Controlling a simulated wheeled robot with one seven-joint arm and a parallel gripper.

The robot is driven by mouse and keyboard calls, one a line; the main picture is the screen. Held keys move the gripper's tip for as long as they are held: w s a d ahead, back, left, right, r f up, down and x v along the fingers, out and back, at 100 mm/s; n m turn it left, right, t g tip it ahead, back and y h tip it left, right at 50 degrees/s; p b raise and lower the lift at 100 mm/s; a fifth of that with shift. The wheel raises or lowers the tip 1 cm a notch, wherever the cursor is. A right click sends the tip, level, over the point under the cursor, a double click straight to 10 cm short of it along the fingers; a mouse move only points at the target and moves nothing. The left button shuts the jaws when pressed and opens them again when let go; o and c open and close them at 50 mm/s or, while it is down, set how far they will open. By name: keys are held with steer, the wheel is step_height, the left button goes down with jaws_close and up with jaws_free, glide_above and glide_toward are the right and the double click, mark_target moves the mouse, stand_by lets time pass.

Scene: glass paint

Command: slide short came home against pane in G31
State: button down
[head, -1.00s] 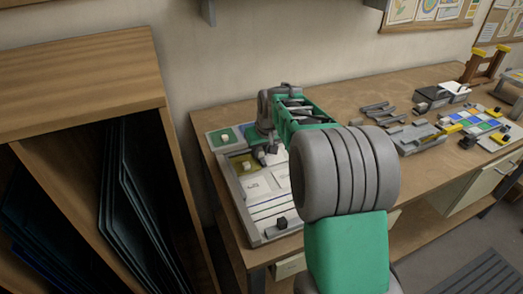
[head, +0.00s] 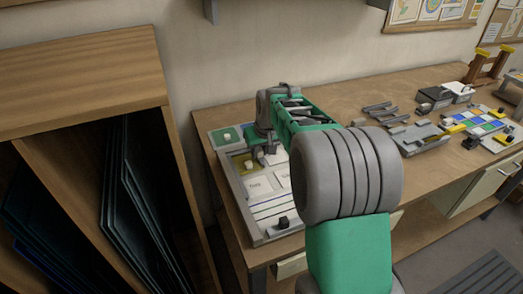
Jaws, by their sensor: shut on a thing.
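The assembly board (head: 240,212) is a grey-edged tray at the left end of the bench. White labelled cells (head: 262,187) lie on it; I cannot read which one is G31. My gripper (head: 272,148) points down over the board's back part, beyond the labelled cells and mostly hidden by my green and grey arm. It is shut on the short came, which is too small and too covered to make out. I cannot tell whether the came touches the pane, and I cannot pick out the pane's edge.
A small dark block (head: 283,222) sits at the board's front corner. A green pad (head: 227,137) with a pale knob lies behind the board. Grey strips and a grey fixture (head: 422,139) stand to the right. A wooden rack (head: 85,75) of dark glass sheets stands at left.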

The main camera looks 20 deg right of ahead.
steer(key=shift+a, duration=0.1)
steer(key=c, duration=1.5)
jaws_free()
steer(key=shift+a, duration=0.1)
steer(key=o, duration=0.3)
steer(key=shift+r+p, duration=2.2)
steer(key=shift+r, duration=1.35)
steer(key=shift+s, duration=0.1)
